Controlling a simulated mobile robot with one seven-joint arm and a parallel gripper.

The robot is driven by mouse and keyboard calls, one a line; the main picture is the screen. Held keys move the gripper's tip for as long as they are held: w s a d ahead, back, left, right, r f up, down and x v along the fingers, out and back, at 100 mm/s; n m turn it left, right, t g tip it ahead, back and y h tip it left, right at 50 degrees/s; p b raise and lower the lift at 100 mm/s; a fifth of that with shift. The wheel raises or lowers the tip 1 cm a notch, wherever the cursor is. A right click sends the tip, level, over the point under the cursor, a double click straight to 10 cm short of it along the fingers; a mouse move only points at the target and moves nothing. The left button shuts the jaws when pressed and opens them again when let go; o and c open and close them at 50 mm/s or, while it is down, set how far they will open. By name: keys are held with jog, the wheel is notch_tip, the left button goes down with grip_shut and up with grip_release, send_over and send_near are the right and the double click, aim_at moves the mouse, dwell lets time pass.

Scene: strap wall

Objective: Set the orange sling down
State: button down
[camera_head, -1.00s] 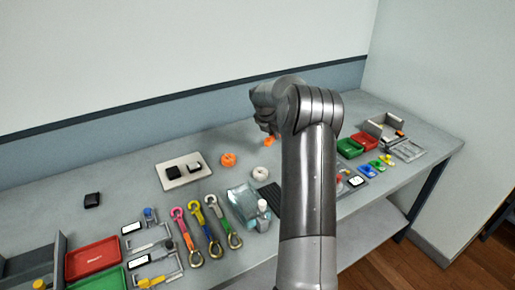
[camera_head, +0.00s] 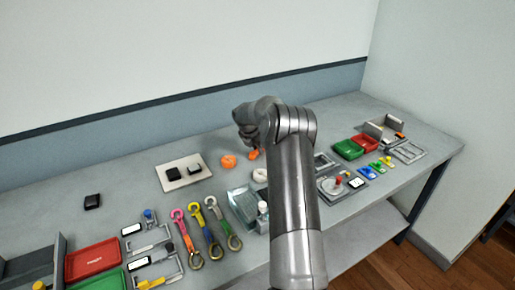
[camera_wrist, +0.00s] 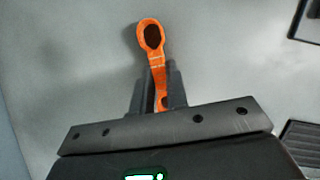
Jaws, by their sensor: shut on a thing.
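The orange sling (camera_wrist: 157,68) shows in the wrist view as a strap with a loop at its far end. My gripper (camera_wrist: 158,85) is shut on the strap below that loop, and the lower part of the strap runs down between the fingers. In the head view a small orange piece of the sling (camera_head: 253,154) shows just below my wrist. My fingers are hidden there behind my arm. The sling is over the grey table top; I cannot tell whether it touches the surface.
Pink, yellow and grey slings (camera_head: 207,230) with metal rings lie at the front left. An orange roll (camera_head: 228,161) and a white roll (camera_head: 260,175) sit near my wrist. Red tray (camera_head: 94,261) stands at front left.

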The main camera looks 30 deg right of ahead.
jog(key=shift+f, duration=0.1)
jog(key=c, duration=1.4)
grip_release()
jog(key=shift+c, duration=0.2)
jog(key=s+a+r+m, duration=0.2)
jog(key=s+a+r, duration=0.1)
jog(key=a+r, duration=0.3)
jog(key=s+a+r+m+t, duration=0.1)
jog(key=s+a+r, duration=0.3)
jog(key=r, duration=0.4)
jog(key=s+a+r+m, duration=0.25)
jog(key=a+r, duration=0.25)
jog(key=r, duration=0.3)
jog(key=s+a+r+m+t+y, duration=0.1)
jog(key=s+a+r+m, duration=0.2)
jog(key=s, duration=0.5)
jog(key=s+a+r+m, duration=0.1)
jog(key=s+a+m, duration=0.35)
jog(key=s, duration=0.35)
jog(key=s+a+r+m+t+y, duration=0.1)
jog(key=s+a+r+m, duration=0.15)
jog(key=s+a, duration=0.4)
jog(key=s+a+f+m+y, duration=0.1)
jog(key=s+f+m, duration=0.1)
jog(key=s, duration=0.5)
jog(key=s+a+f+m+t+y, duration=0.1)
jog(key=s+f+m, duration=0.2)
jog(key=s+m, duration=0.2)
jog(key=shift+s+a, duration=0.35)
jog(key=shift+s, duration=0.55)
